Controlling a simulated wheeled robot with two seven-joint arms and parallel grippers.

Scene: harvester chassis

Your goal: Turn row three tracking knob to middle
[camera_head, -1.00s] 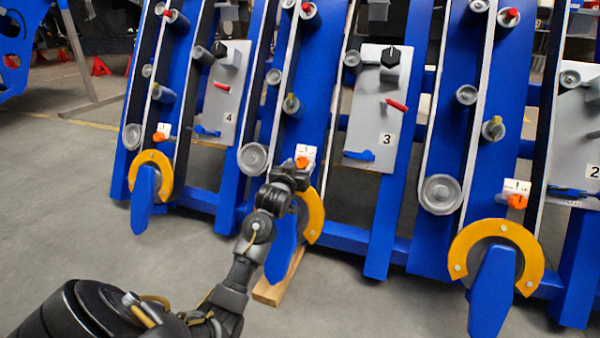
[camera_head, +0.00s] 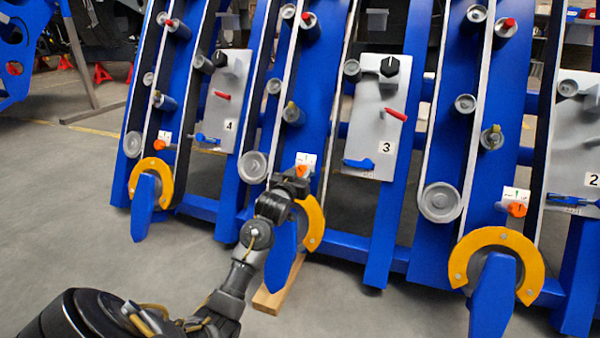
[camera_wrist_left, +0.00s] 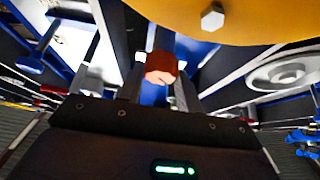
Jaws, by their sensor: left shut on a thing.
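The row three tracking knob (camera_head: 302,170) is small and orange, in front of a white scale plate (camera_head: 307,159) left of the panel marked 3. My left gripper (camera_head: 298,180) reaches it from below and is shut on it. In the left wrist view the knob (camera_wrist_left: 161,67) shows red-orange between the two fingers. The gripper hides part of the knob in the head view, and I cannot read its exact setting. My right gripper is in neither view.
A yellow guard ring (camera_head: 313,221) and a blue pointed divider (camera_head: 281,262) stand right beside the left gripper. The grey panel (camera_head: 373,150) of row three carries a black knob, a red lever and a blue handle. Open floor lies at the left.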

